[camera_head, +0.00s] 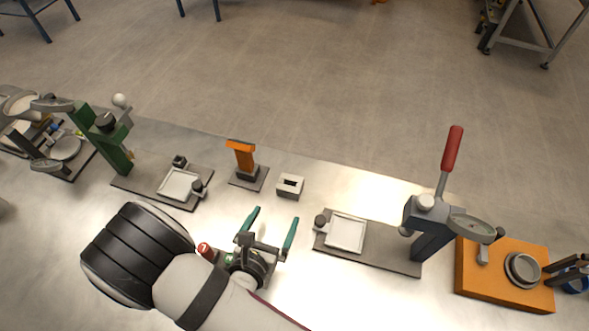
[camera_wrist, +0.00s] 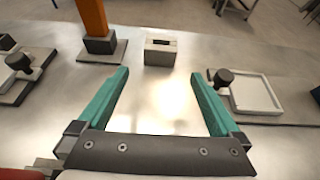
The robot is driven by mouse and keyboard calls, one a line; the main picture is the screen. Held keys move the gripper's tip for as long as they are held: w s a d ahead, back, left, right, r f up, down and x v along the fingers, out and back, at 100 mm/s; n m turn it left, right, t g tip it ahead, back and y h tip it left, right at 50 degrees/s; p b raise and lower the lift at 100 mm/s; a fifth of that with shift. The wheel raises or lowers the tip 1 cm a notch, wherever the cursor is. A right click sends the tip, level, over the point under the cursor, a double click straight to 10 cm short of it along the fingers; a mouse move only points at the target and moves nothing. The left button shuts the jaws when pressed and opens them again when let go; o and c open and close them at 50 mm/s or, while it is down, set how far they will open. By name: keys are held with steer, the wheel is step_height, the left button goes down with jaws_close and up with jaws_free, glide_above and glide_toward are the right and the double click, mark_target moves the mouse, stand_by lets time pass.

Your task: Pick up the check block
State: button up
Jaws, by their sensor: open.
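The check block appears to be the small pale grey block with a dark slot in its top (camera_head: 290,186). It stands upright on the metal bench, and it also shows at the top middle of the wrist view (camera_wrist: 160,55). My gripper (camera_head: 276,213) has two teal fingers and is open and empty. In the wrist view my gripper (camera_wrist: 160,73) has its fingertips spread wide, short of the block and on either side of its line. The fingers do not touch the block. Nothing hides the block.
An orange post on a dark base (camera_head: 244,160) stands just left of the block. A plate with a white square tray (camera_head: 346,233) lies to the right, another tray (camera_head: 180,185) to the left. A red-handled press (camera_head: 432,225) and orange board (camera_head: 500,285) are farther right. Bare bench lies before the block.

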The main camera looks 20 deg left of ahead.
mark_target(287, 192)
steer(key=x, duration=0.7)
steer(key=shift+w+d, duration=0.1)
steer(key=x, duration=0.5)
steer(key=shift+w+r, duration=0.2)
steer(key=shift+r, duration=0.05)
jaws_close()
